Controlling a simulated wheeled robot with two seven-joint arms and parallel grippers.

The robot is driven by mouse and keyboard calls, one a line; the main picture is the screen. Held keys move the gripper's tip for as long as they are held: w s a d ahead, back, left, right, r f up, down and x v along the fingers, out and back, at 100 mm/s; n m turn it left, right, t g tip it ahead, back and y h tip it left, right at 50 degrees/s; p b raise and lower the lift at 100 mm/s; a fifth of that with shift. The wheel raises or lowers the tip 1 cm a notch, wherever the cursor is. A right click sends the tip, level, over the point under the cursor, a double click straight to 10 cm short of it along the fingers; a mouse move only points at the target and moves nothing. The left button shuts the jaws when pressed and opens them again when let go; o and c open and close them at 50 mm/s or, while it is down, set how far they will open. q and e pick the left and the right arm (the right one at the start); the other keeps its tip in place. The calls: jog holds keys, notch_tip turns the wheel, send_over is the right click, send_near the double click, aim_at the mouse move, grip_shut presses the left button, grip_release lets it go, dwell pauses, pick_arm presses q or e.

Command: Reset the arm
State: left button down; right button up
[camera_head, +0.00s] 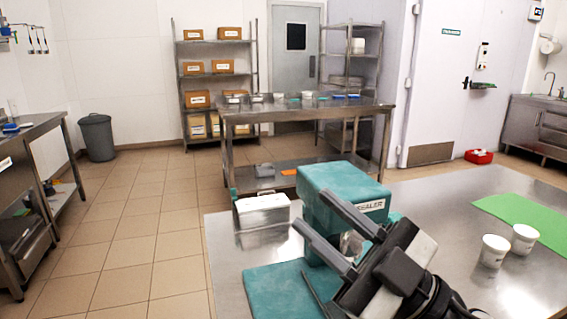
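My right gripper (316,210) is in the lower middle of the head view, above the near steel table (465,270). Its two dark grey fingers point up and to the left and stand apart, with nothing held between them. Behind the fingers is a teal sealer (338,185) with a white label; the fingers hide part of it, and I cannot tell whether they touch it. My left gripper is not in view.
A steel container with a white lid (262,208) stands left of the sealer. Two white cups (494,250) and a green mat (530,220) are at right. A farther steel table (300,110) holds small containers. Open tiled floor (135,230) lies to the left.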

jog(key=w+d+f+m+t+h, duration=0.55)
jog(key=d+m+t+h, duration=0.35)
jog(key=m+h, duration=0.5)
jog(key=s+d+f+m+g+h, duration=0.1)
jog(key=d+f+m+g+h, duration=0.15)
jog(key=f, duration=0.35)
jog(key=d+f+m+g+h, duration=0.2)
jog(key=d+f+h, duration=0.15)
jog(key=f, duration=0.25)
jog(key=s+f+n+g, duration=0.2)
jog(key=s+f+g, duration=1.2)
jog(key=s+f, duration=0.5)
jog(key=w+a+f+t+y, duration=0.2)
jog(key=w+a+f+t, duration=0.3)
jog(key=t, duration=0.2)
jog(key=shift+w+a+f, duration=0.2)
jog(key=shift+w, duration=0.1)
